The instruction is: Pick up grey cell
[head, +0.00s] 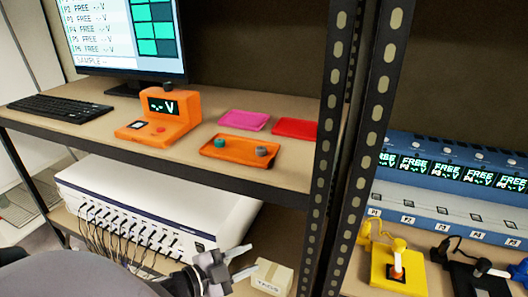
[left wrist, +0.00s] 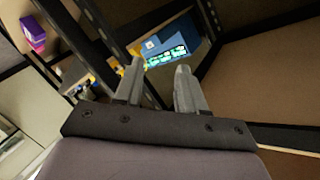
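The grey cell (head: 262,151) is a small round piece standing in the right part of an orange tray (head: 238,164) on the upper shelf. A teal cell (head: 220,142) stands left of it in the same tray. My left gripper (head: 252,257) is low in the head view, below and in front of the shelf edge, well apart from the tray. Its two fingers are spread with nothing between them. They also show apart and empty in the left wrist view (left wrist: 158,75). The grey cell cannot be made out in the left wrist view. My right gripper is in neither view.
An orange meter (head: 165,118), keyboard (head: 60,107) and monitor share the upper shelf (head: 85,130). Pink (head: 244,120) and red (head: 295,128) trays lie behind the orange tray. A perforated post (head: 330,130) stands right of them. A white box (head: 272,277) is beside my left gripper.

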